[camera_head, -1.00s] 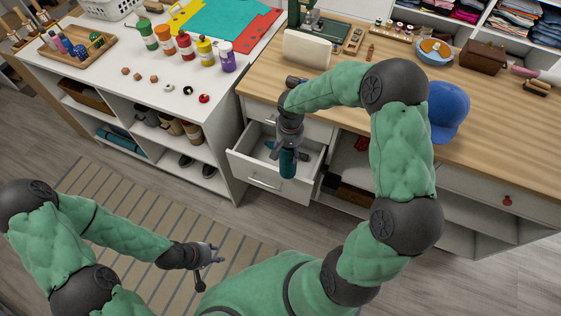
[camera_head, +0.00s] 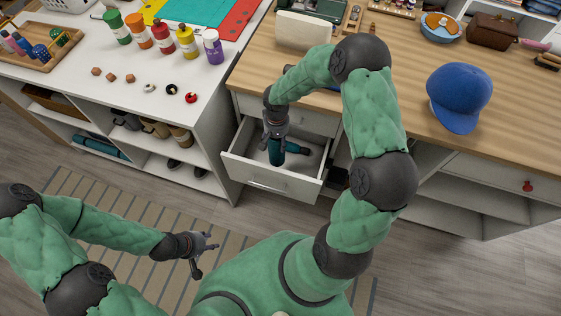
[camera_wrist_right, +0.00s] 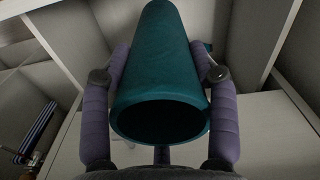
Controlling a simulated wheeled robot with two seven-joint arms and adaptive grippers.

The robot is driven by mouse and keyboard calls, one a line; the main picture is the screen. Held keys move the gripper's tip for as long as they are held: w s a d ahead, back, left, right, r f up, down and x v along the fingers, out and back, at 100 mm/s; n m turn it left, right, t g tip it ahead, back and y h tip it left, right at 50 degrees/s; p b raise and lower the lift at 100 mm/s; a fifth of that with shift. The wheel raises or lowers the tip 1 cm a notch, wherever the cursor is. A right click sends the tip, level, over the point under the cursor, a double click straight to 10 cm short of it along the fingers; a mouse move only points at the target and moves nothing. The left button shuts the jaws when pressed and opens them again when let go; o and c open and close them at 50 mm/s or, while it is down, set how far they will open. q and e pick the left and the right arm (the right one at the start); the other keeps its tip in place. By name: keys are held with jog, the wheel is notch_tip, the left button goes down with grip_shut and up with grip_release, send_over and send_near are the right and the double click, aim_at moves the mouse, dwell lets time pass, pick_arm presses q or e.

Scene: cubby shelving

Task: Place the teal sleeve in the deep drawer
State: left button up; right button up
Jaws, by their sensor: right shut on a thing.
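The teal sleeve (camera_head: 277,154) is a hollow tube, held by my right gripper (camera_head: 275,135) over the open deep drawer (camera_head: 262,181). In the right wrist view, the sleeve (camera_wrist_right: 160,65) runs between the two purple fingers of the right gripper (camera_wrist_right: 160,50), its open end facing the camera. From the head, the sleeve's lower end overlaps the drawer interior; I cannot tell whether it touches the floor. My left gripper (camera_head: 207,254) is empty, fingers apart, low over the striped rug, away from the drawer.
A small dark teal item (camera_head: 298,148) shows inside the drawer, partly hidden by the gripper. The wooden counter (camera_head: 395,60) above holds a blue cap (camera_head: 459,97). A white shelf unit (camera_head: 215,125) stands close on the left.

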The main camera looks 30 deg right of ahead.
aim_at(277, 157)
notch_tip(277, 157, down, 3)
jog(key=shift+r+b, duration=0.15)
jog(key=shift+b, duration=0.3)
notch_tip(277, 157, down, 10)
jog(key=b, duration=0.3)
jog(key=shift+b, duration=0.35)
jog(key=shift+f, duration=0.2)
jog(key=o, duration=1.1)
jog(key=shift+r, duration=0.1)
jog(key=shift+r, duration=0.1)
